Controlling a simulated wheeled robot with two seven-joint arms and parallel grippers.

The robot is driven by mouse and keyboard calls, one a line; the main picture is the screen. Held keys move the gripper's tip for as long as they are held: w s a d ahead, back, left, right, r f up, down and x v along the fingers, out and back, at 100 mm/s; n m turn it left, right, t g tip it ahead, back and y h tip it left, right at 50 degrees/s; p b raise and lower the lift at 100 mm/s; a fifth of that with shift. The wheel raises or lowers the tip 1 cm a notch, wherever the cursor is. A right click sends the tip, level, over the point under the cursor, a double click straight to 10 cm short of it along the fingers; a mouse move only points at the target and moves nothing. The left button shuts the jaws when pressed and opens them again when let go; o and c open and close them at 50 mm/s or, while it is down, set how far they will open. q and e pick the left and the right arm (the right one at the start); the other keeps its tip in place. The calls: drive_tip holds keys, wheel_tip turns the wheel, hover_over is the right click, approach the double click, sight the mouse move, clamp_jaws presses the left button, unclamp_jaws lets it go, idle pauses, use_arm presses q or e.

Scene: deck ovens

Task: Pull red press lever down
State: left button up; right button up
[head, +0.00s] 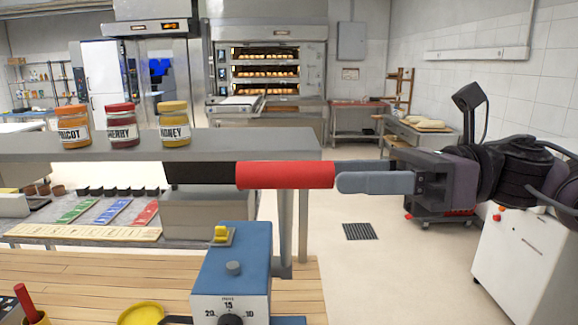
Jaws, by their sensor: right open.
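The red press lever (285,175) is a thick red cylinder lying level across the middle of the head view. A dark bar (200,173) shows at its left end, below the grey shelf. My right gripper (338,174) comes in from the right with its grey fingers pointing left at the lever's right end. The fingers are open, one nearer and one farther. The tips are at or very close to the lever's end; I cannot tell whether they touch it or straddle it. My left gripper is not in view.
A blue box with a dial (232,275) stands on the wooden counter (100,280) below the lever. Several jars, one a honey jar (173,124), stand on the grey shelf (240,142). A deck oven (267,90) is behind. Open floor lies below my right gripper.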

sight(303, 177)
drive_tip(key=a, duration=0.1)
drive_tip(key=p, duration=0.1)
drive_tip(key=a, duration=0.1)
drive_tip(key=shift+a+r, duration=0.25)
drive_tip(key=shift+a, duration=0.1)
drive_tip(key=a+p, duration=0.1)
drive_tip(key=a, duration=0.2)
drive_tip(key=shift+a+f, duration=0.1)
drive_tip(key=shift+f, duration=0.05)
clamp_jaws()
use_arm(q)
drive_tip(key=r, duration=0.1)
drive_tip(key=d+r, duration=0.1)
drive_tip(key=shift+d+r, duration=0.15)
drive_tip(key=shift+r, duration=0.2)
use_arm(e)
drive_tip(key=shift+f, duration=0.15)
